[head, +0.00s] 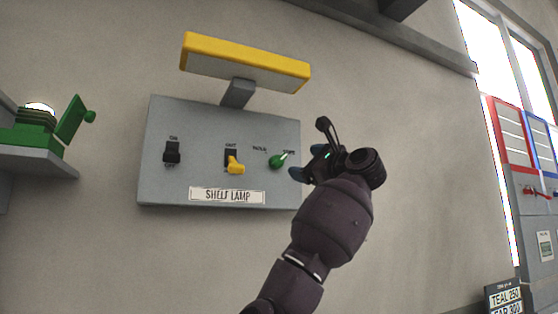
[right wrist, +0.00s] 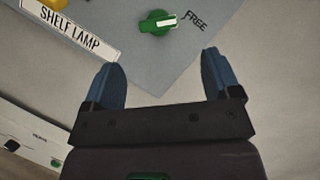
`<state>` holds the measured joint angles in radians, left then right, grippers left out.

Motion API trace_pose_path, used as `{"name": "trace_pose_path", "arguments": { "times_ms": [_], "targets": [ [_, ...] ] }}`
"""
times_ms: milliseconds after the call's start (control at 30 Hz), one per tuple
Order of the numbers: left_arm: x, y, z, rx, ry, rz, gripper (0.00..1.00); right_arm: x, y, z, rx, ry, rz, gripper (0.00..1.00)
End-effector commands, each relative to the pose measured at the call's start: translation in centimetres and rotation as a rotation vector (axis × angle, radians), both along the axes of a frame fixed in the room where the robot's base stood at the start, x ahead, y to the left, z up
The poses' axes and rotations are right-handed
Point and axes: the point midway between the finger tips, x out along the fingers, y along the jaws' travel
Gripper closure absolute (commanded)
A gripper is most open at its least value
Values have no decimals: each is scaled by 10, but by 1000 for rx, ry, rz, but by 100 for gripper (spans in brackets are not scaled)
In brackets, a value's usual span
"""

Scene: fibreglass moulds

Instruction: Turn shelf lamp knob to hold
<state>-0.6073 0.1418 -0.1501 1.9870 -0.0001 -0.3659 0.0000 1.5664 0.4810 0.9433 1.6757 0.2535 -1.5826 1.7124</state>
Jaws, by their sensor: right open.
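The shelf lamp panel (head: 215,130) is a grey plate on the wall, with a "SHELF LAMP" label (head: 227,196) at its lower edge. The green knob (head: 277,161) is at its right side, between a left word that looks like "HOLD" and a right word. In the right wrist view the knob (right wrist: 157,23) has a white pointer line aimed at the word "FREE". My right gripper (head: 305,163) is just right of the knob, apart from it. In the right wrist view its blue fingers (right wrist: 165,85) are spread and empty, with the knob beyond them. My left gripper is not in view.
A yellow-topped lamp (head: 245,62) juts out above the panel. A black switch (head: 172,152) and a yellow switch (head: 235,165) sit left of the knob. A green device (head: 35,133) stands on a shelf at far left. Bare wall lies right of the panel.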

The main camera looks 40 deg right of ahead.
Motion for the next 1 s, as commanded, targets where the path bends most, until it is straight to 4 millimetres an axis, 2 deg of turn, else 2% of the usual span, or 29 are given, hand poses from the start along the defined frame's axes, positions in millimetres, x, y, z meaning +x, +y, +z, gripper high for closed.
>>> {"name": "trace_pose_path", "arguments": {
  "times_ms": [600,800,1000],
  "targets": [
    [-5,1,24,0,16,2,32,87,-1,26,-2,3,1,17],
    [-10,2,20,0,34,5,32,100,-1,28,-3,1,0,17],
    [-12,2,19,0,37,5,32,102,-2,28,-3,0,-1,17]
  ]
}}
